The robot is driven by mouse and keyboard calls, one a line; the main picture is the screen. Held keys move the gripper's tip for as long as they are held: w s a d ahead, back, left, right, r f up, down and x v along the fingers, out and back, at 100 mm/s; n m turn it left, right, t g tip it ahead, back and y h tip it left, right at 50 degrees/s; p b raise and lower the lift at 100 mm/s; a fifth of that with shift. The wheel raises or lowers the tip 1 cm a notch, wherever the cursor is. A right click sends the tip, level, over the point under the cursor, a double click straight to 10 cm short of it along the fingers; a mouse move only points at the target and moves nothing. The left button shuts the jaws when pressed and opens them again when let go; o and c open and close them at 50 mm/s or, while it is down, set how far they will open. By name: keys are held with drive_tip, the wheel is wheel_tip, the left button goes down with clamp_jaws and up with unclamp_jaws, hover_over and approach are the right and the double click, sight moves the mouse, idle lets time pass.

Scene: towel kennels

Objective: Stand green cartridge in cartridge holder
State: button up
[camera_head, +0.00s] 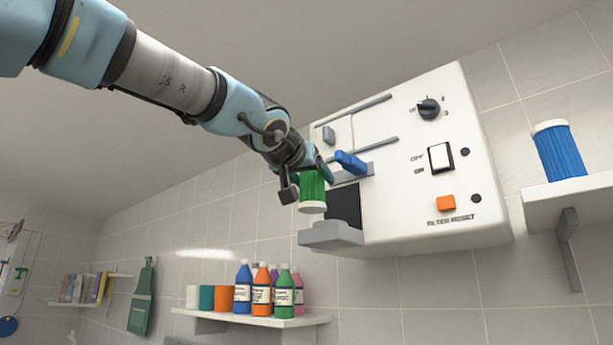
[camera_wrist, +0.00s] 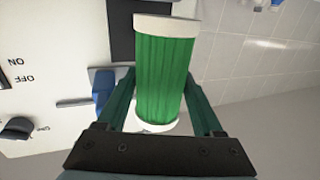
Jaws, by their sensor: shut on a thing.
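The green cartridge (camera_head: 312,188) is a ribbed green cylinder with white end caps. My gripper (camera_head: 308,174) is shut on it and holds it in the air, roughly upright. In the wrist view the cartridge (camera_wrist: 163,75) sits between the two green fingers (camera_wrist: 160,100). The white wall unit (camera_head: 420,160) has a dark recess (camera_head: 345,205) with a grey ledge (camera_head: 331,234) below it, which looks like the cartridge holder. The cartridge is in front of and left of the recess, above the ledge's level. Whether it touches the unit cannot be told.
A blue lever (camera_head: 350,162) sticks out of the unit close to my gripper. The unit also bears a black knob (camera_head: 428,108), a white switch (camera_head: 440,156) and an orange button (camera_head: 446,203). A blue cartridge (camera_head: 559,152) stands on a right shelf. Bottles (camera_head: 262,290) stand on a lower shelf.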

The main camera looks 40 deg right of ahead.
sight(318, 187)
drive_tip(key=shift+w+d+f, duration=0.15)
drive_tip(key=shift+w+d, duration=0.1)
drive_tip(key=shift+d, duration=0.75)
drive_tip(key=shift+w+d+f, duration=0.15)
drive_tip(key=shift+w+d, duration=0.1)
drive_tip(key=shift+d, duration=0.7)
drive_tip(key=shift+w+d+f, duration=0.15)
drive_tip(key=shift+w+d, duration=0.1)
drive_tip(key=shift+d, duration=0.75)
drive_tip(key=shift+f+b, duration=0.9)
drive_tip(key=shift+b, duration=0.15)
drive_tip(key=o, duration=1.5)
drive_tip(key=b+v, duration=0.4)
drive_tip(key=v, duration=0.7)
drive_tip(key=shift+f, duration=0.1)
